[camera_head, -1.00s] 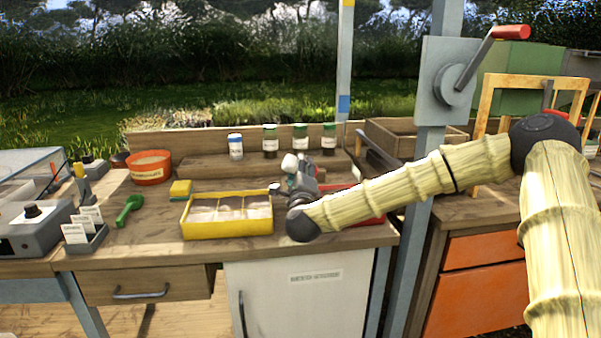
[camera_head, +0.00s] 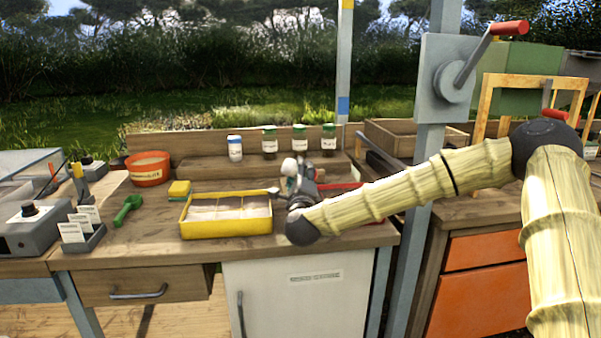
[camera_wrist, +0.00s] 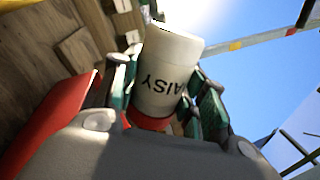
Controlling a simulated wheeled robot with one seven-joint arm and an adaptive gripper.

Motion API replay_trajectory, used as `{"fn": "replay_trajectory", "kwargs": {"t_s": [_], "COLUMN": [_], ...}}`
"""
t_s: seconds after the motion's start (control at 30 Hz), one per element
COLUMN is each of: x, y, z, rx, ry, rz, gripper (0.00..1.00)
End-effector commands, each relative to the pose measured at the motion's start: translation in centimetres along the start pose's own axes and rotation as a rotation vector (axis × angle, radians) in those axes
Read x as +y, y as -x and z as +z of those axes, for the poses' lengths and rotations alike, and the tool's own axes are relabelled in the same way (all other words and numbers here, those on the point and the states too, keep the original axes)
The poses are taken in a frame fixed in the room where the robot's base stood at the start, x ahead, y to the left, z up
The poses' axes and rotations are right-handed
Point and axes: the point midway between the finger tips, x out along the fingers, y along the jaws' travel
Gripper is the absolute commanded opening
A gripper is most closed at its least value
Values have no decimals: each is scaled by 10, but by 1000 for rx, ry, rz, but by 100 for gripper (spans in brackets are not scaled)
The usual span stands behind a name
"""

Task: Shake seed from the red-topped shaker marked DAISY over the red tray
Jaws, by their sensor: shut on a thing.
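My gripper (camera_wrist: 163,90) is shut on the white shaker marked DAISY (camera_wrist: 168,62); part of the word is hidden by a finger. In the wrist view its red top (camera_wrist: 147,120) points toward the bottom of the picture and its white base is up, tilted. In the head view the white shaker (camera_head: 289,166) shows small at my gripper (camera_head: 296,180), over the bench's right part. The red tray (camera_head: 352,211) lies behind and to the right of my wrist, mostly hidden by my arm. It also shows in the wrist view (camera_wrist: 55,118). No falling seed is visible.
A yellow tray (camera_head: 187,222) with pale sections sits left of my gripper. A blue-topped jar (camera_head: 235,148) and several green-topped jars (camera_head: 300,138) stand on the back shelf. A grey post (camera_head: 407,230) with a crank stands right of the tray.

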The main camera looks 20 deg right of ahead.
Motion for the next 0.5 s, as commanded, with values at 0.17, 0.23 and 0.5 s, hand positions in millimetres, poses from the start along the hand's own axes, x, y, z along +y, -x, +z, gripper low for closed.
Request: {"fn": "replay_trajectory", "kwargs": {"t_s": [0.17,0.23,0.5], "x": [-8,-10,-14], "y": [-2,-2,-3], "z": [3,5,7], "rx": [4,4,2], "ry": [3,2,1], "rz": [8,6,1], "gripper": [18,18,18]}}
